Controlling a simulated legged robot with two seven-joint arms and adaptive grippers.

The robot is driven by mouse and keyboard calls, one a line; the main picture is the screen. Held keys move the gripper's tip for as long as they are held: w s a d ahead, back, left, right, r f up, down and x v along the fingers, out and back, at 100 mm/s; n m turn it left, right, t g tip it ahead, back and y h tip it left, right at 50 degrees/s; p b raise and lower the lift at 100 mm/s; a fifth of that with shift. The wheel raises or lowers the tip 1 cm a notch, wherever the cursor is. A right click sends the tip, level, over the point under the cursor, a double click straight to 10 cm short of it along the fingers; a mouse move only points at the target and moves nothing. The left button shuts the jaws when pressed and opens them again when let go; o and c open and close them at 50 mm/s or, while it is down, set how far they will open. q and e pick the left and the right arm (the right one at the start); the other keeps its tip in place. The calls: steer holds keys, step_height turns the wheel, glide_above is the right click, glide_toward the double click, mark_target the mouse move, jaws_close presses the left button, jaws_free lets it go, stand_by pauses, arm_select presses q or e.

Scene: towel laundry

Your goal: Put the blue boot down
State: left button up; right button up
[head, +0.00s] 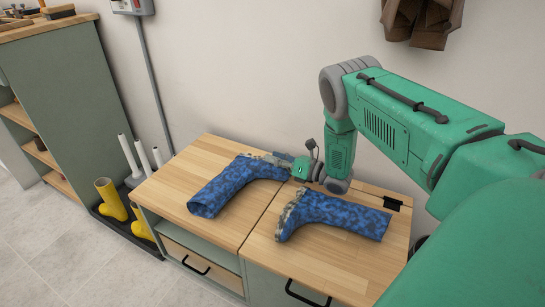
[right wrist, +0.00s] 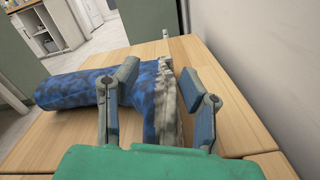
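Two blue patterned boots with pale, mottled soles lie on their sides on the wooden cabinet top (head: 255,220). The far-left boot (head: 235,180) has its shaft opening toward the front left and its foot toward my right gripper (head: 284,163). The nearer boot (head: 335,213) has its shaft pointing right. In the right wrist view my fingers stand apart on either side of the foot of a blue boot (right wrist: 145,98), with a gap between the sole and the right finger. The boot rests on the wood. My left gripper is not in view.
A wall is close behind the cabinet top. A small black item (head: 393,203) sits at its right back. Yellow boots (head: 110,200) stand on a dark rack with white posts at left. A green shelf unit (head: 70,100) stands further left. The front of the top is clear.

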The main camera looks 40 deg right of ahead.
steer(key=p+v, duration=0.1)
steer(key=v, duration=0.2)
steer(key=p+v, duration=0.1)
steer(key=v, duration=0.3)
steer(key=d+p+v, duration=0.1)
steer(key=v, duration=0.2)
steer(key=shift+d+f, duration=0.15)
steer(key=shift+f, duration=0.15)
steer(key=shift+s+r, duration=0.1)
steer(key=shift+s, duration=0.25)
steer(key=shift+s+r, duration=0.1)
steer(key=shift+s, duration=0.2)
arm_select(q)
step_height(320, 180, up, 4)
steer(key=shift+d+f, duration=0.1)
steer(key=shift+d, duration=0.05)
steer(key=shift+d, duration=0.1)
